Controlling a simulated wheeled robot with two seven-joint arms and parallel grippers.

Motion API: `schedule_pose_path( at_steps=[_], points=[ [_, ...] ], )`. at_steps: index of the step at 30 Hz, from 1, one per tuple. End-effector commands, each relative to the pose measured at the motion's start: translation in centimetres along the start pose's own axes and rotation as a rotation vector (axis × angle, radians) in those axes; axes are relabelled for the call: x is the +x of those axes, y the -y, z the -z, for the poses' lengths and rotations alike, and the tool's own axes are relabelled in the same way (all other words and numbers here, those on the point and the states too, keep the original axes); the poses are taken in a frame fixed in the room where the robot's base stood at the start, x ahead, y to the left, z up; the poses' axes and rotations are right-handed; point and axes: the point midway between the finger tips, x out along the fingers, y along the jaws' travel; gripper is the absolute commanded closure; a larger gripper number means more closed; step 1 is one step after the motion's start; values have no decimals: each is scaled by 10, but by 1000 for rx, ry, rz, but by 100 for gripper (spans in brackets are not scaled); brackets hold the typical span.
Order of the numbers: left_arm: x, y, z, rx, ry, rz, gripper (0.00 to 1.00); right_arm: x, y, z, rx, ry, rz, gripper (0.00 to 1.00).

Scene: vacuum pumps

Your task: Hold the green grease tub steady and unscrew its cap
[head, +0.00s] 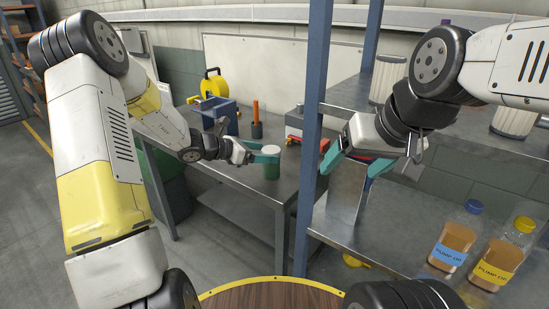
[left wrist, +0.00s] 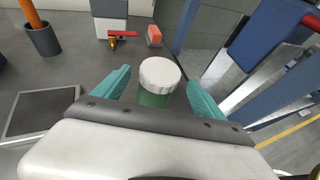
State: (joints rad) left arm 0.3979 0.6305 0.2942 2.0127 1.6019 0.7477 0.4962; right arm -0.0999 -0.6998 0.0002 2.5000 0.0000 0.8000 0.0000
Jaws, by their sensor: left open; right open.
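The green grease tub (head: 271,170) stands upright on the grey workbench with its white ribbed cap (head: 271,150) on. My left gripper (head: 263,156) is level with it, low over the bench. In the left wrist view the cap (left wrist: 160,74) and part of the tub's green body (left wrist: 152,98) show between the two teal fingers, which are open with a gap on each side. The lower tub is hidden there by the gripper body. My right gripper (head: 352,160) is open and empty, by the blue shelf post to the right of the tub.
The blue post (head: 309,150) stands between the tub and my right gripper. A metal shelf carries oil bottles (head: 455,235) at the right. A blue vise (head: 218,115), yellow reel (head: 213,84), and dark cup (head: 257,129) stand behind the tub.

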Motion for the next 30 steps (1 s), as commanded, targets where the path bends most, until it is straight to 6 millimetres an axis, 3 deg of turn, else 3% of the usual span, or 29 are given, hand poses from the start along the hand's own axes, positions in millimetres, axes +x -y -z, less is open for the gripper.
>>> schedule_pose_path(
  at_steps=[15,22,23,30],
  points=[
    [63,0,-2,3,0,4,19,0,0,0,0,0,0,21],
    [67,0,-1,5,-1,3,19,0,0,0,0,0,0,21],
    [66,0,-1,5,-1,3,21,0,0,0,0,0,0,21],
    [66,0,-1,5,-1,3,68,0,0,0,0,0,0,21]
  ],
)
